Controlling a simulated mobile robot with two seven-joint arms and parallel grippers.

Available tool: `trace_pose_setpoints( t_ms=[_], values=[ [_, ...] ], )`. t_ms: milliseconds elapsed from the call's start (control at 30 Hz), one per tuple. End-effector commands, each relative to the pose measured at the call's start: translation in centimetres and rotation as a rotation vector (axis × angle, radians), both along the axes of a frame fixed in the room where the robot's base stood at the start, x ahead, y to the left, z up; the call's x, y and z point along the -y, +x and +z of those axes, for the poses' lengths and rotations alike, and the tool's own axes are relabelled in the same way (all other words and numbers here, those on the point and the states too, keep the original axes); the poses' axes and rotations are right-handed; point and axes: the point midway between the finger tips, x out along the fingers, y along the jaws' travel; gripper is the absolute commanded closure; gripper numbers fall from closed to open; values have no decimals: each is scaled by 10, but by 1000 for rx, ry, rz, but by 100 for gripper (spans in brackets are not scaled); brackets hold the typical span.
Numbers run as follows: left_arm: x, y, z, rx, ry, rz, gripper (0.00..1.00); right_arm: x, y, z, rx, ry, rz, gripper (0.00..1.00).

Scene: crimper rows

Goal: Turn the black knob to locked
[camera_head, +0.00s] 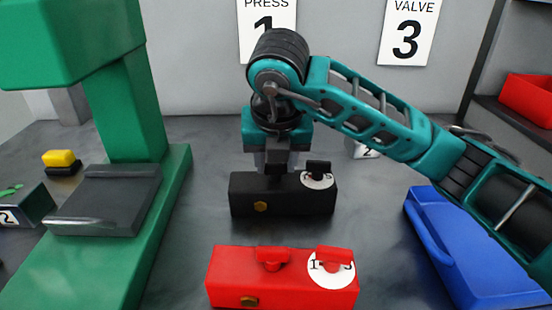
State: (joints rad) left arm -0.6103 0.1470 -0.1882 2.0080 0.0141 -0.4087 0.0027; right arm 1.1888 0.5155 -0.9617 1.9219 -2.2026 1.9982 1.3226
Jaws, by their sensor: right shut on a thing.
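A black box (300,202) stands on the grey table in the middle, with a brass hexagonal piece on its front. On its top right is a white dial (326,182) with a small black upright piece (318,166) over it. My right gripper (277,172) points straight down onto the top of the box, left of the dial. It is shut on a black knob there, which the fingers mostly hide. I cannot read the knob's position or the dial's marks. My left gripper is not in view.
A red box (230,280) of similar build, with a red knob (272,262) and a white dial, stands in front. Numbered signs hang behind.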

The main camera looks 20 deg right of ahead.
Motion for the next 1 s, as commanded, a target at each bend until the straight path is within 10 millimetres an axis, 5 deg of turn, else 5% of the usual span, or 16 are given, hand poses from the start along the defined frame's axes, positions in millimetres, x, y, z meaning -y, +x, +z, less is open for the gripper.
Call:
trace_pose_setpoints(
  t_ms=[233, 267, 500, 767, 1000],
  values=[
    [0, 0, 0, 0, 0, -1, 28, 0, 0, 1, 0, 1, -1, 88],
    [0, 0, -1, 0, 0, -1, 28, 0, 0, 1, 0, 1, -1, 56],
    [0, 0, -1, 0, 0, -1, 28, 0, 0, 0, 0, 1, 0, 33],
    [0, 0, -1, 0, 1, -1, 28, 0, 0, 1, 0, 1, 1, 32],
    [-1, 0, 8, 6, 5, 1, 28, -2, -10, 32, 6, -2, 3, 32]
  ],
)
